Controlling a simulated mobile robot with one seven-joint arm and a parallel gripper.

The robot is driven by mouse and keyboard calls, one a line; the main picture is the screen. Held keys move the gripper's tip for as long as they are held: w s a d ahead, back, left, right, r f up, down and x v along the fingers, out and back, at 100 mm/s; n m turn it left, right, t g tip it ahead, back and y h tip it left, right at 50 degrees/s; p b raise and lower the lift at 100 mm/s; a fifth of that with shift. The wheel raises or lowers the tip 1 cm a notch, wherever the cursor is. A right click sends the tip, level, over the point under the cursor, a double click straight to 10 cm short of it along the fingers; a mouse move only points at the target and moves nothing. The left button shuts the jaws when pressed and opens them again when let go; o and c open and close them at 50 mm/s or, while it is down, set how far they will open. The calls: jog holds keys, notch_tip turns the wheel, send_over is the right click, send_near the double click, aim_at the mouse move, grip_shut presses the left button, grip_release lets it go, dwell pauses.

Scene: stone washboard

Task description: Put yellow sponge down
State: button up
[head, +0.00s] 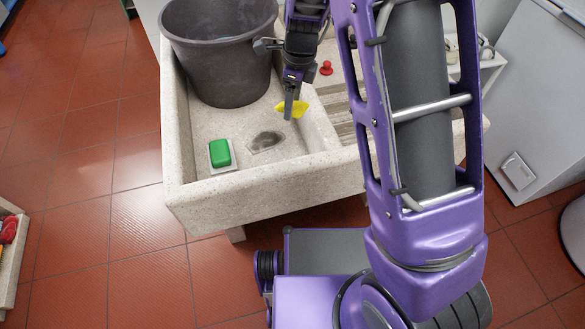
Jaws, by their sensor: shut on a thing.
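The yellow sponge (296,109) is at my gripper (289,112), inside the left basin of the stone washboard (250,195). My gripper points down and is shut on the sponge; its fingers hide part of it. The sponge is near the basin's right wall, above or at the basin floor; I cannot tell whether it touches the stone.
A dark grey bucket (215,60) stands at the back of the basin, left of my gripper. A green soap bar (219,152) lies on a pale dish (211,168) at the front left. A dark drain patch (266,140) lies between. A red knob-like object (326,68) is on the right.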

aim_at(296, 116)
jog(key=s, duration=0.1)
jog(key=s+m+b, duration=0.1)
jog(key=s, duration=0.2)
jog(key=shift+d+r+m, duration=0.2)
jog(key=shift+d+m, duration=0.15)
jog(key=shift+m, duration=0.05)
jog(key=shift+s, duration=0.15)
jog(key=shift+s+d+f+b, duration=0.1)
jog(key=shift+s+f+b, duration=0.05)
jog(key=shift+f+b, duration=0.25)
notch_tip(296, 116, down, 17)
jog(key=b, duration=0.4)
jog(key=shift+f, duration=0.1)
jog(key=shift+f+b, duration=0.15)
jog(key=shift+b, duration=0.2)
jog(key=o, duration=0.9)
